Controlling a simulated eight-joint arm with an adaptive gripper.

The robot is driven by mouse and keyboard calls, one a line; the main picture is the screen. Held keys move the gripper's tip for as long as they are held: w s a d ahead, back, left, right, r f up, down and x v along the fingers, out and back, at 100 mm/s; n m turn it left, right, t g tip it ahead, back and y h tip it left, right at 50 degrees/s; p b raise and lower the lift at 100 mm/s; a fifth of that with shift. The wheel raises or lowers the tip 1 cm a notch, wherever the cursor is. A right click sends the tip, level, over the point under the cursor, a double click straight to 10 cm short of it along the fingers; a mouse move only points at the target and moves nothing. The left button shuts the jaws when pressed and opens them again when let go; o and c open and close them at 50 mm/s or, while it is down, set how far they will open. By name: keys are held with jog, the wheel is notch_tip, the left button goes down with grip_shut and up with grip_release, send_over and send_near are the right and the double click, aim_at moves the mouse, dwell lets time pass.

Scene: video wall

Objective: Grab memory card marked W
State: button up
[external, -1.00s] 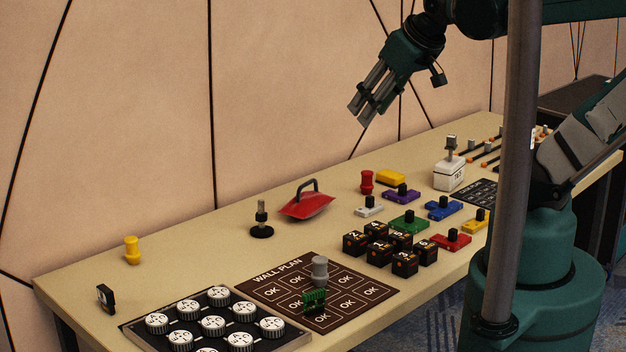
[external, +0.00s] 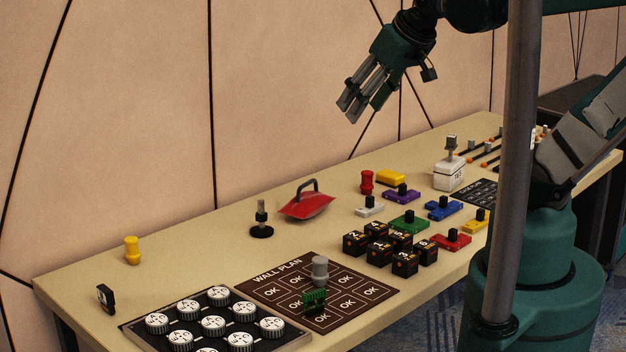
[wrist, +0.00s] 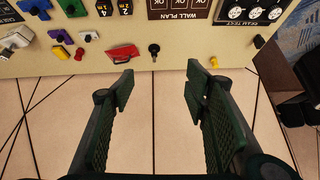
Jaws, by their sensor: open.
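No letter W is legible on any item. A small black upright piece with a pale patch (external: 106,297) stands at the table's left end; it also shows as a dark piece at the right in the wrist view (wrist: 258,42). A green circuit-board-like piece (external: 314,299) stands on the wall plan board (external: 262,284). I cannot tell which of them is the memory card. My gripper (external: 350,113) is open and empty, high above the back of the table. In the wrist view my gripper's fingers (wrist: 158,84) are spread apart with nothing between them.
A black tray of white knobs (external: 185,330) lies beside the board. A yellow peg (external: 132,250), a black stand (external: 261,220) and a red handled piece (external: 308,203) stand along the back. Black numbered cubes (external: 380,250) sit in the middle. The table's back left is mostly bare.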

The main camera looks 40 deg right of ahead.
jog(key=w+a+r+m+g, duration=0.15)
jog(key=w+a+m, duration=0.35)
jog(key=w+a, duration=0.55)
jog(key=m+g+b, duration=0.2)
jog(key=m+g, duration=0.3)
jog(key=m, duration=0.7)
send_over(104, 289)
jog(key=f, duration=3.3)
jog(key=shift+w+d+f, duration=0.1)
jog(key=shift+d+f, duration=0.15)
jog(key=shift+a+f+m, duration=0.15)
jog(key=shift+f+m, duration=0.1)
jog(key=shift+m, duration=0.05)
jog(key=shift+f, duration=0.1)
jog(key=shift+f, duration=1.2)
jog(key=shift+f, duration=0.1)
